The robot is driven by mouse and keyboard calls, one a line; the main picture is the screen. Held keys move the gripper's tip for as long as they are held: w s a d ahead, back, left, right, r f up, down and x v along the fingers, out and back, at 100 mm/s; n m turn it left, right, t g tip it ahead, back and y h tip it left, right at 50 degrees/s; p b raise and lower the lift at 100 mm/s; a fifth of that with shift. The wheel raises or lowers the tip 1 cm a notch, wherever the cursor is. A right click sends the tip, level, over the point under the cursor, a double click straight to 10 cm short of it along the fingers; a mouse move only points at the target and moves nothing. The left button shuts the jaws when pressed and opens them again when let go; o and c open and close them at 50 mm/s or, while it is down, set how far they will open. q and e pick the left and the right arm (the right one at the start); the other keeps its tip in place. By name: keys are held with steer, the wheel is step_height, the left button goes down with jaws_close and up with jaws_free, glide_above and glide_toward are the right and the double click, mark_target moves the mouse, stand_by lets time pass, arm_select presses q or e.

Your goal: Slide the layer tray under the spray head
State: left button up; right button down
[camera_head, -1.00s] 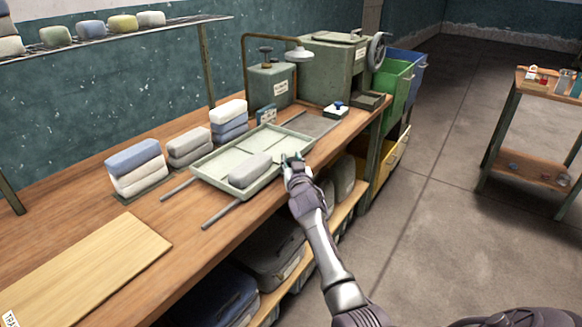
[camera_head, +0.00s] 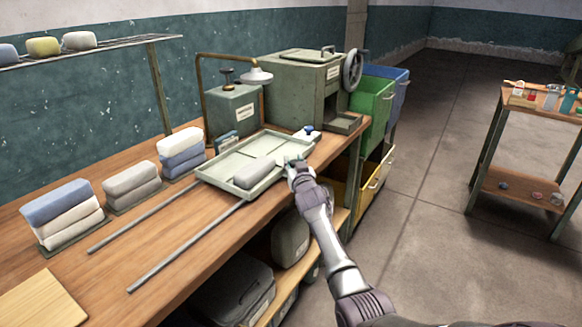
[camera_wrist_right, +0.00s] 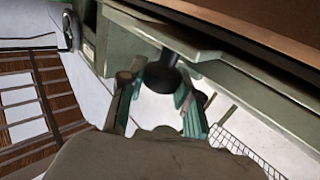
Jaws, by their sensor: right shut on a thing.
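The layer tray (camera_head: 222,187) is a shallow pale green tray on two grey rails (camera_head: 190,243) on the wooden bench. A grey rounded slab (camera_head: 256,171) lies in it. The spray head (camera_head: 257,77) is a pale disc on a bent brown pipe, and the tray's far part is below and close to it. My right gripper (camera_head: 294,165) is at the tray's right front side. In the right wrist view, its teal fingers (camera_wrist_right: 166,92) are shut on a dark knob (camera_wrist_right: 162,74) at the tray's edge. My left gripper is out of view.
Stacks of slabs (camera_head: 181,153) stand left of the tray. A green tank (camera_head: 235,112) and a green press with a handwheel (camera_head: 305,88) stand behind. A small blue-topped item (camera_head: 308,130) is close to the tray's far right corner.

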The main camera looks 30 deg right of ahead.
steer(key=shift+w+d, duration=0.2)
steer(key=shift+d, duration=0.35)
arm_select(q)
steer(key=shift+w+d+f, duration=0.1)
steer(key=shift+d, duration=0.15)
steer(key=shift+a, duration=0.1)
arm_select(e)
steer(key=shift+d+r, duration=0.1)
steer(key=shift+r, duration=0.05)
steer(key=c, duration=1.1)
jaws_free()
steer(key=o, duration=0.3)
steer(key=shift+d+f, duration=0.15)
steer(key=shift+f, duration=0.05)
steer(key=shift+s+a, duration=0.3)
steer(key=shift+s, duration=0.15)
steer(key=v, duration=1.1)
